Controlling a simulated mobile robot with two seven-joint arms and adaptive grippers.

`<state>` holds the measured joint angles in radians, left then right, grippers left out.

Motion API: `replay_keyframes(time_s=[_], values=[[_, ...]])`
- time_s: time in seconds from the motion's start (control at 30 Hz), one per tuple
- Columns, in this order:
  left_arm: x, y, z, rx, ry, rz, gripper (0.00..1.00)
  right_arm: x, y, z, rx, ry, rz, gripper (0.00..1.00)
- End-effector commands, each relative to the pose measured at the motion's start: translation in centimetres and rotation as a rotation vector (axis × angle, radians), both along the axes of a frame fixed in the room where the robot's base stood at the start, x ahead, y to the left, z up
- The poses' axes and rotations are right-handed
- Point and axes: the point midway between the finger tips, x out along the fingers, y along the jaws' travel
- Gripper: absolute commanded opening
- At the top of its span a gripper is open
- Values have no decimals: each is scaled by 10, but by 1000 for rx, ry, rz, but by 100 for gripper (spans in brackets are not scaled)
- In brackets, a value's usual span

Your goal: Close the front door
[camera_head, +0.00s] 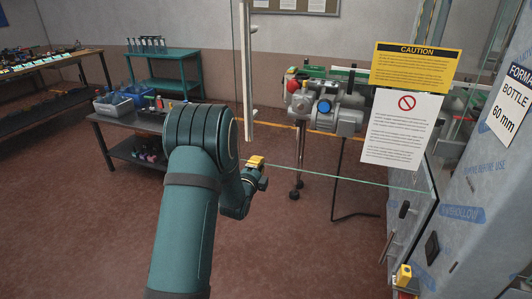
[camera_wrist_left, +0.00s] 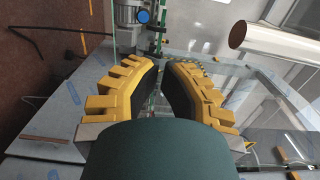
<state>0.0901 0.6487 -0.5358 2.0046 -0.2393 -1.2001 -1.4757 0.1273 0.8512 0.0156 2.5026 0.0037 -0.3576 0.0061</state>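The front door appears to be the large clear glass panel (camera_head: 310,150), standing open out to the left from the machine (camera_head: 470,215). A yellow caution sign (camera_head: 416,68) and a white notice (camera_head: 402,128) show across its right part. A pale upright bar (camera_head: 247,75) runs along its left edge. My left gripper (camera_head: 257,163) is by the panel's lower left corner. In the left wrist view, its yellow fingers (camera_wrist_left: 165,68) are apart with a gap between the tips. A greenish glass edge shows near that gap; I cannot tell whether they touch.
Grey pumps or motors (camera_head: 325,105) on stands show behind the glass. A dark bench with bins (camera_head: 115,104) and a green table (camera_head: 165,53) stand at the left. Brown floor (camera_head: 95,235) is clear at lower left.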

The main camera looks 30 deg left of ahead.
Motion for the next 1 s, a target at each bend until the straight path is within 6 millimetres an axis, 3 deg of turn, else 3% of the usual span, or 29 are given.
replay_keyframes(time_s=[0.2, 0.4, 0.6, 1.0], values=[[40, 12, -1, 0, 0, 1, 0, 0, 0, 0, 0, 0, 0, 84], [66, 19, -1, -2, 0, 0, 0, 0, 0, 1, 0, -1, 0, 84], [77, 23, 0, -1, 1, 1, 0, 0, 0, 1, 0, -1, 0, 84], [79, 23, -1, -2, 1, 0, 0, 0, 0, 1, 0, -1, 0, 84]])
